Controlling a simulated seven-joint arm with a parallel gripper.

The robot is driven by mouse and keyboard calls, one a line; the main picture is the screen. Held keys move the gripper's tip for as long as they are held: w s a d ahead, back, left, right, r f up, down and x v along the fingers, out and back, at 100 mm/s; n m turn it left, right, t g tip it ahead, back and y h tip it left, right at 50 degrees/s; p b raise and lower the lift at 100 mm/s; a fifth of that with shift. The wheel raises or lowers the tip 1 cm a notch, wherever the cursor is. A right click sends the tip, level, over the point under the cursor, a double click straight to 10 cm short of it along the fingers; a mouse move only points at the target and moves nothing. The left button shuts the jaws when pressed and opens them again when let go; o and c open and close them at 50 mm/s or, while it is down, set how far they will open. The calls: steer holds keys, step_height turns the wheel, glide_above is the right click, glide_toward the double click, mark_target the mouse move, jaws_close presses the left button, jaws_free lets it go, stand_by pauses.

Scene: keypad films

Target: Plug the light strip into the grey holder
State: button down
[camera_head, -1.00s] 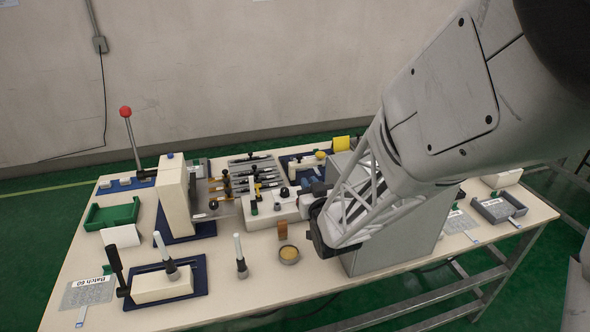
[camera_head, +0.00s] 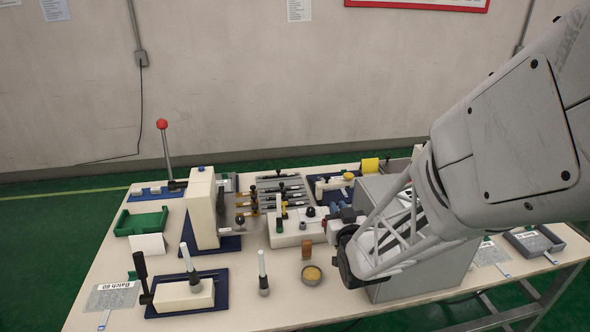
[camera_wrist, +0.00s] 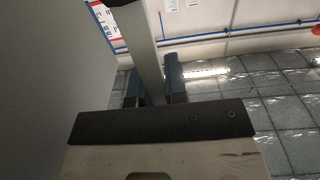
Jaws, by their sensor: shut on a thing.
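In the wrist view, the two dark blue fingers of my gripper (camera_wrist: 154,80) stand on either side of a long flat grey bar (camera_wrist: 147,45), and they are shut on it. The bar looks like the light strip; it runs up out of the top of the picture beside a black part (camera_wrist: 120,4). The strip is not clear there. I cannot tell which part is the grey holder.
A cream upright press (camera_head: 203,215) stands left of the block. Several dark clamps and bars lie behind it. A green tray (camera_head: 141,222) is at the left.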

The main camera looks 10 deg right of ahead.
steer(key=w+a+r, duration=0.2)
steer(key=w+a, duration=0.1)
steer(key=w, duration=0.5)
steer(key=w+a+r, duration=0.1)
steer(key=w+a, duration=0.2)
steer(key=w, duration=0.5)
steer(key=shift+r, duration=0.35)
steer(key=shift+a+f, duration=0.1)
steer(key=shift+f, duration=2.75)
steer(key=shift+f, duration=1.5)
steer(key=c, duration=1.1)
jaws_free()
steer(key=shift+r, duration=0.15)
